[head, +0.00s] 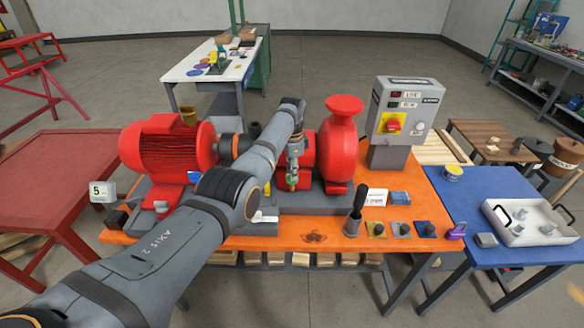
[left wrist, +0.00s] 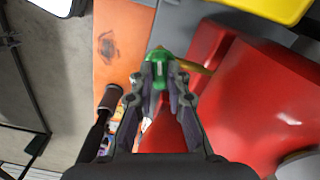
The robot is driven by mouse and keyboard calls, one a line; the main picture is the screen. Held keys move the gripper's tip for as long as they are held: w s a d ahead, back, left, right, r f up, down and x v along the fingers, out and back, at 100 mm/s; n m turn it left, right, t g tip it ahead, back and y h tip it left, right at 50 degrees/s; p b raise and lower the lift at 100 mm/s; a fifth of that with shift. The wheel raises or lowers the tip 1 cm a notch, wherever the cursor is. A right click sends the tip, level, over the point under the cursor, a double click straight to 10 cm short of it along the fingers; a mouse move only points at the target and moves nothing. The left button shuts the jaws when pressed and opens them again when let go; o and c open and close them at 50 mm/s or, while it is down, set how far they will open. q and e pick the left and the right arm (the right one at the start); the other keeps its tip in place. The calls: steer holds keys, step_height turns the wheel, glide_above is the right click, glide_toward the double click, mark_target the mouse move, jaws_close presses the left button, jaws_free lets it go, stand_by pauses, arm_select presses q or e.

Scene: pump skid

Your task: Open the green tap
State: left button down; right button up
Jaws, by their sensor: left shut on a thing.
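The green tap (left wrist: 160,54) shows in the left wrist view between my fingertips, beside the red pump body (left wrist: 270,95). A brass-coloured stub (left wrist: 195,67) sticks out to its right. My left gripper (left wrist: 160,72) is shut on the green tap. In the head view my left arm reaches over the orange bench, and the left gripper (head: 292,180) points down in front of the red pump (head: 341,150). Only a little green of the tap shows there, and the fingers hide the rest. My right gripper is not in view.
The red motor (head: 165,155) stands left of my arm. A grey control box (head: 400,110) stands at the right back of the orange bench (head: 345,242). A black-handled tool (head: 356,210) stands upright near the front. A blue table (head: 455,190) with a white tray (head: 530,235) adjoins on the right.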

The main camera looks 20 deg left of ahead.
arm_select(q)
steer(key=n+p, duration=0.1)
steer(key=n, duration=0.1)
steer(key=shift+r+n, duration=0.2)
steer(key=shift+n, duration=0.2)
steer(key=n, duration=0.3)
steer(key=shift+n+p, duration=0.3)
steer(key=n, duration=0.4)
steer(key=shift+w+n, duration=0.1)
steer(key=shift+n, duration=1.8)
steer(key=c, duration=1.3)
jaws_free()
steer(key=shift+f, duration=0.15)
step_height(320, 180, up, 12)
